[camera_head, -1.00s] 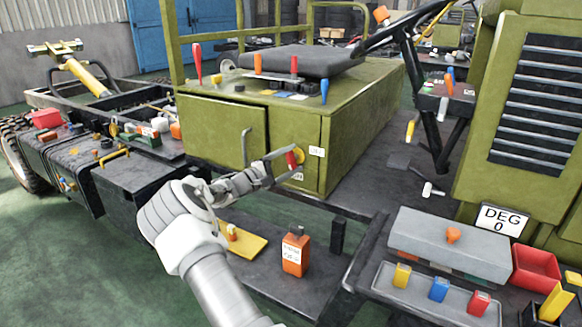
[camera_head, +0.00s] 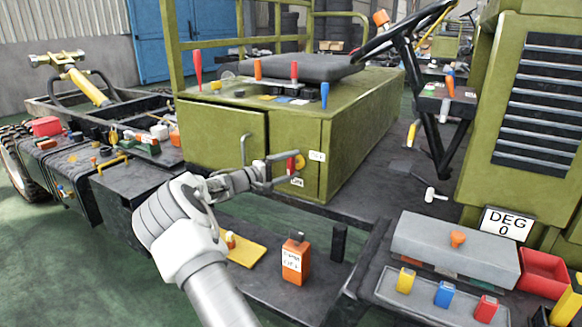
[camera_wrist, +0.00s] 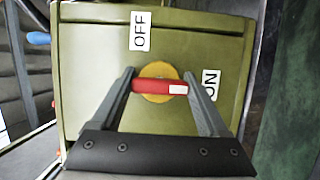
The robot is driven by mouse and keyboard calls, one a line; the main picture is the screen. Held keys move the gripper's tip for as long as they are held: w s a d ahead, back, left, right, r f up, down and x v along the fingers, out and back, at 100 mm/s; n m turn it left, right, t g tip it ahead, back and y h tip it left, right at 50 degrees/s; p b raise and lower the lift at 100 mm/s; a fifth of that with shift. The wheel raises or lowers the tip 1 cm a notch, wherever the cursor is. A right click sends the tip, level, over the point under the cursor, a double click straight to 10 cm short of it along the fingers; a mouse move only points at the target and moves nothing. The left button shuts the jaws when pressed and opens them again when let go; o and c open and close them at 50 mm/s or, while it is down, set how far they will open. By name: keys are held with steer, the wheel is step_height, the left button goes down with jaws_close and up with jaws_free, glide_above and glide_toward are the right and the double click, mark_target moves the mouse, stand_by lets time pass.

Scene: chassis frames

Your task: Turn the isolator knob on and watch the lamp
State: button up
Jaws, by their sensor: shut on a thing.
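The isolator knob (camera_head: 291,165) is a red bar with a white end on a yellow disc (camera_wrist: 158,71), on the green cabinet's front. In the wrist view the red bar (camera_wrist: 148,86) lies level, its white end toward the ON label (camera_wrist: 211,83). The OFF label (camera_wrist: 140,30) is above the disc. My gripper (camera_head: 292,169) is shut on the knob, one finger at each end of the bar in the wrist view (camera_wrist: 160,87). I cannot identify a lit lamp. An orange box (camera_head: 292,262) bears a white label, its lower line seemingly OFF.
A grey bar handle (camera_head: 244,150) stands out left of the knob. Coloured levers (camera_head: 294,71) rise from the cabinet top. A yellow plate (camera_head: 245,250) and a black post (camera_head: 338,242) are below. A DEG 0 sign (camera_head: 506,224) is at the right.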

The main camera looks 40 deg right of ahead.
steer(key=o, duration=1.2)
steer(key=shift+o, duration=0.2)
steer(key=a+p, duration=0.3)
steer(key=a, duration=1.4)
steer(key=shift+a, duration=0.25)
